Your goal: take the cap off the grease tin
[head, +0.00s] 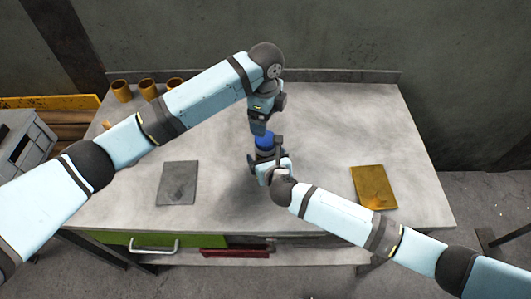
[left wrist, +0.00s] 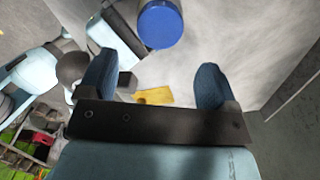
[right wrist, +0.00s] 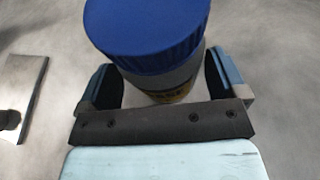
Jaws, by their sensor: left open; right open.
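The grease tin has a blue screw-type cap (head: 266,139) and a pale body (right wrist: 165,85) with a yellow label partly seen. It stands upright near the middle of the table. My right gripper (head: 268,165) is at the tin's near side. In the right wrist view, its open fingers (right wrist: 165,75) flank the body below the cap, with a gap visible at the left. My left gripper (head: 260,125) comes down from above, close to the cap in the head view. In the left wrist view its fingers (left wrist: 155,75) are wide apart, with the blue cap (left wrist: 160,24) beyond them, not gripped.
A dark grey plate (head: 178,183) lies left on the table (head: 330,115), and a yellow plate (head: 373,187) lies right. Several brass-coloured cups (head: 147,88) stand at the back left. A grey bin (head: 24,145) is beyond the left edge. A green drawer (head: 150,243) is below the front edge.

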